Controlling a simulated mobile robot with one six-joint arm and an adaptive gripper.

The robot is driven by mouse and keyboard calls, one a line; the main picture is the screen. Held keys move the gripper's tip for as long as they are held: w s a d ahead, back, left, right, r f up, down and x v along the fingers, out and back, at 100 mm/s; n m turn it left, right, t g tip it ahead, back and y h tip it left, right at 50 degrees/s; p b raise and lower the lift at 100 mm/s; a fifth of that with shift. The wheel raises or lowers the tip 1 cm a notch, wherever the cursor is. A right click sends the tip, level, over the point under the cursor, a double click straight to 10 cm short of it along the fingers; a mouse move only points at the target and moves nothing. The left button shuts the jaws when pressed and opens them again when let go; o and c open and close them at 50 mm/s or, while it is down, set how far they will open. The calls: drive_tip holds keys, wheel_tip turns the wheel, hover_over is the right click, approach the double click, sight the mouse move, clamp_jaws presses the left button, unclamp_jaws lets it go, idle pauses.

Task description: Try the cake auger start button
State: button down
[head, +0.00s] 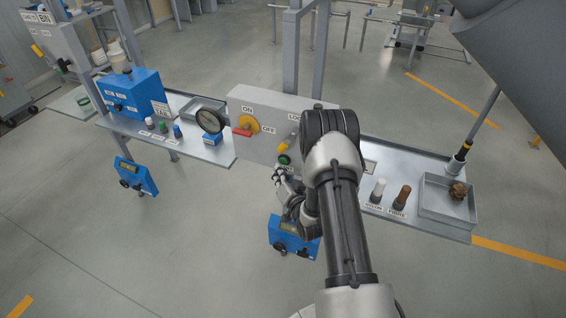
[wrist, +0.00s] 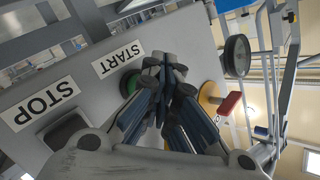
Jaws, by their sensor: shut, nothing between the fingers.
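The grey control box (head: 272,107) stands at the middle of the bench. Its green start button (head: 284,160) is on the front face, just above my gripper (head: 280,174) in the head view. In the wrist view, the green button (wrist: 129,82) lies beside the START label (wrist: 118,60). My gripper (wrist: 166,78) is shut and empty, and its fingertips partly cover the button's right side. I cannot tell whether they touch it. The STOP label (wrist: 45,104) is further left, beside a dark button (wrist: 64,130). My arm hides the box's right part in the head view.
A rotary switch with a red handle (head: 242,132) sits left of the start button, near a round gauge (head: 209,120). A blue meter (head: 294,240) hangs below my gripper. A tray (head: 446,209) is at the bench's right end. The floor in front is clear.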

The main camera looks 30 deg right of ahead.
drive_tip(key=shift+w+d+b, duration=0.25)
drive_tip(key=shift+d+b, duration=0.1)
drive_tip(key=shift+w+d, duration=0.35)
drive_tip(key=shift+d, duration=0.05)
idle(1.2)
drive_tip(key=shift+s+a, duration=0.6)
drive_tip(key=shift+a, duration=0.15)
drive_tip(key=shift+s+a, duration=0.8)
drive_tip(key=shift+a, duration=0.2)
drive_tip(key=shift+s+a, duration=0.75)
drive_tip(key=shift+a, duration=0.2)
